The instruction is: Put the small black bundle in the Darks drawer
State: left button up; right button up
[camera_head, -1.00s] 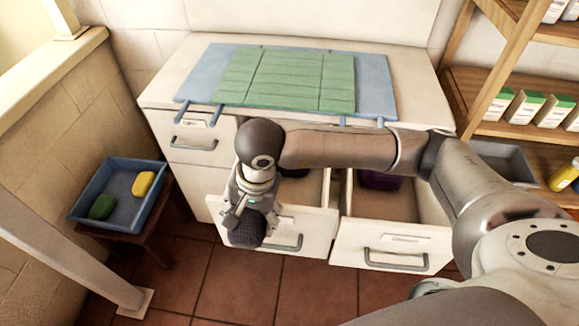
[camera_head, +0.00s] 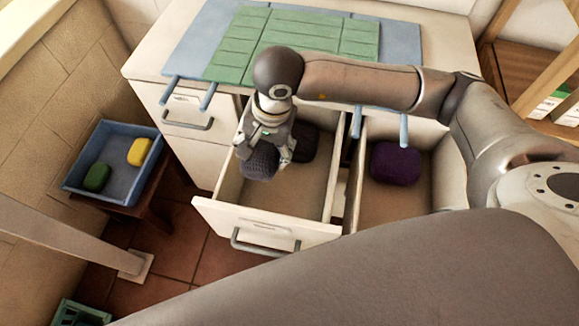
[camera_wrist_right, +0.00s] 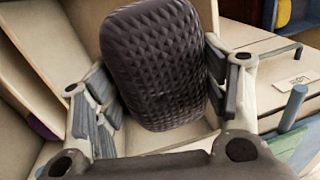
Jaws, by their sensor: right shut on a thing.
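My right gripper (camera_head: 268,155) is shut on a small black bundle (camera_head: 258,163) with a quilted, diamond-textured surface. The bundle also fills the middle of the right wrist view (camera_wrist_right: 158,65), clasped between the two fingers. In the head view the gripper and bundle are over the left open drawer (camera_head: 262,218), near its left side; I cannot tell how far above its floor. Another dark bundle (camera_head: 305,142) lies farther back in that drawer, partly hidden by my gripper. The drawer labels are too small to read. My left gripper is not in view.
A second open drawer (camera_head: 396,205) to the right holds a purple bundle (camera_head: 396,163). A closed drawer (camera_head: 185,120) is at the left. The worktop carries a blue mat (camera_head: 190,55) and a green mat (camera_head: 300,35). A blue tray (camera_head: 113,160) holds green and yellow pieces.

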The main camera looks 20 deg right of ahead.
aim_at(269, 202)
jog(key=f, duration=2.4)
jog(key=shift+s+a+f, duration=0.1)
jog(key=shift+s+f, duration=0.1)
jog(key=shift+f, duration=0.2)
jog(key=shift+f, duration=0.15)
jog(key=o, duration=1)
jog(key=shift+o, duration=0.2)
jog(key=shift+r, duration=0.3)
notch_tip(269, 202, up, 12)
jog(key=s+d, duration=0.1)
jog(key=shift+s+d+f+b, duration=0.15)
jog(key=shift+d+f+b, duration=0.05)
jog(key=shift+d+b, duration=0.2)
